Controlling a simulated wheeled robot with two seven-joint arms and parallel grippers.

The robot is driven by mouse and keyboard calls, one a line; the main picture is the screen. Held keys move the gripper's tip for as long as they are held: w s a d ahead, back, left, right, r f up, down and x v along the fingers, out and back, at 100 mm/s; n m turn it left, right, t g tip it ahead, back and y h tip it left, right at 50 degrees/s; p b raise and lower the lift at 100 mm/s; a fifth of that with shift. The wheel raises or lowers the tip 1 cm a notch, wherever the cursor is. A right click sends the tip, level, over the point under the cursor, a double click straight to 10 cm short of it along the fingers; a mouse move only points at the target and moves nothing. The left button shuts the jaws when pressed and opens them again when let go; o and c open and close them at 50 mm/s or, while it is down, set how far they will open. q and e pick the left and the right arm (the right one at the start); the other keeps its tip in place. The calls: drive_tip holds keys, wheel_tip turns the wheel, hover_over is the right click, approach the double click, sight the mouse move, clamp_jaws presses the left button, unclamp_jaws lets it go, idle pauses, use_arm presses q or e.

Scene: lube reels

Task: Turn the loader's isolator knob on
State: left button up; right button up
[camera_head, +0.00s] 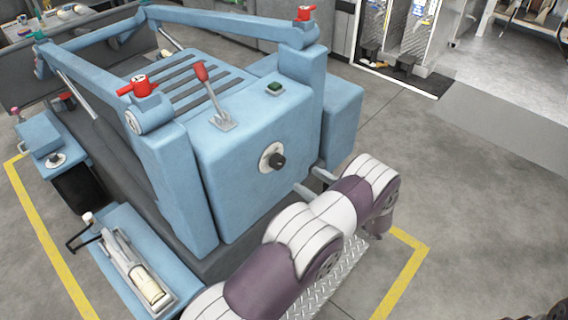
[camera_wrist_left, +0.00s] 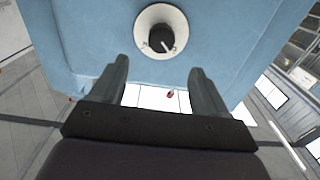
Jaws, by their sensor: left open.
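The isolator knob (camera_head: 277,160) is a black round knob on a pale round plate (camera_head: 265,156), on the end face of the blue loader (camera_head: 235,185). In the left wrist view the knob (camera_wrist_left: 161,39) shows a white pointer mark toward the lower right, with small marks on the plate (camera_wrist_left: 147,20). My left gripper (camera_head: 312,182) is open and empty, apart from the knob and to its right in the head view. In the left wrist view its two fingers (camera_wrist_left: 158,70) stand wide apart, with the knob above the gap between them. My right gripper does not show.
A red lever (camera_head: 201,72) and a green button (camera_head: 275,88) sit on the loader's top. Red knobs (camera_head: 140,86) (camera_head: 305,13) top its arm posts. Yellow floor lines (camera_head: 410,270) run around it.

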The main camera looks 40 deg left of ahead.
sight(281, 163)
use_arm(q)
drive_tip(key=a, duration=0.3)
drive_tip(key=a+p, duration=0.1)
drive_tip(key=a, duration=0.5)
drive_tip(key=shift+w+a+r+p, duration=0.15)
drive_tip(key=shift+w+a+p, duration=0.15)
drive_tip(key=shift+a, duration=0.6)
drive_tip(key=c, duration=1)
